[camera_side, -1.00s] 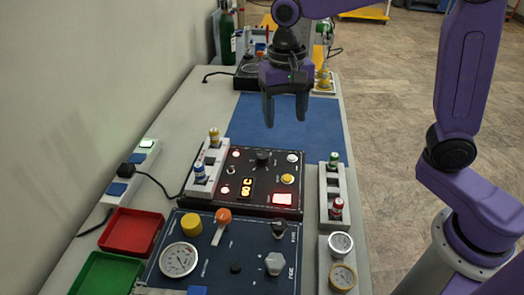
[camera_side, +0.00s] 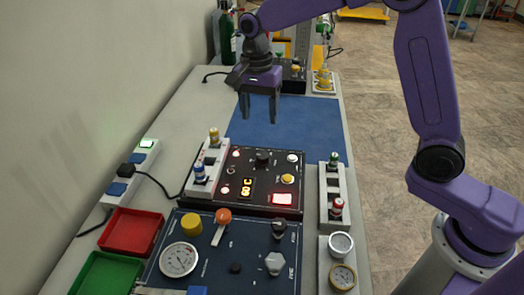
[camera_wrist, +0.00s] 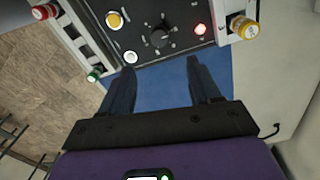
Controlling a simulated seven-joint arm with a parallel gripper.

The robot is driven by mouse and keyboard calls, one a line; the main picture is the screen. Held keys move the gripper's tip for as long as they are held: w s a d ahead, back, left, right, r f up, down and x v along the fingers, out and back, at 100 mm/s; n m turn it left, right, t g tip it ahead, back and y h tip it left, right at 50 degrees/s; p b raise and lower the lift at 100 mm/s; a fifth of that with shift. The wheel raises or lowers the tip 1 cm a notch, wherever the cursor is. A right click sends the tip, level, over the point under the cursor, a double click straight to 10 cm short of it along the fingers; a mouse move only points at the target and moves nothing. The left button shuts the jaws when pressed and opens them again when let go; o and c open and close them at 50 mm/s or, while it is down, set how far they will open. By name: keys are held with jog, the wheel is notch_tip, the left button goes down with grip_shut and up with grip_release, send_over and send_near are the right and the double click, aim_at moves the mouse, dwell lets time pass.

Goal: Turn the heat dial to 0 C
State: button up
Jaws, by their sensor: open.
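The heat dial appears to be the black round knob (camera_side: 263,159) at the top middle of the black heater panel (camera_side: 228,188) in the side view. The same knob (camera_wrist: 160,37) shows at the top middle of the wrist view with marks around it. A lit display (camera_side: 247,187) on the panel appears to read 60 C in the side view. My gripper (camera_side: 259,118) is open and empty. It hangs above the blue mat, beyond the panel's far edge and apart from the knob. In the wrist view my gripper (camera_wrist: 160,70) has its fingers spread below the knob.
The panel also has a yellow button (camera_side: 287,179) and a lit red switch (camera_side: 283,199). Holders with small bottles stand on both sides. A dark-blue panel (camera_side: 225,255) with a gauge and knobs lies nearer. The blue mat (camera_side: 300,125) is clear.

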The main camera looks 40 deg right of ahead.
aim_at(262, 155)
jog(key=f, duration=1.2)
jog(key=shift+s+d+f, duration=0.15)
jog(key=shift+s+f, duration=0.1)
jog(key=shift+s, duration=0.05)
jog(key=c, duration=1)
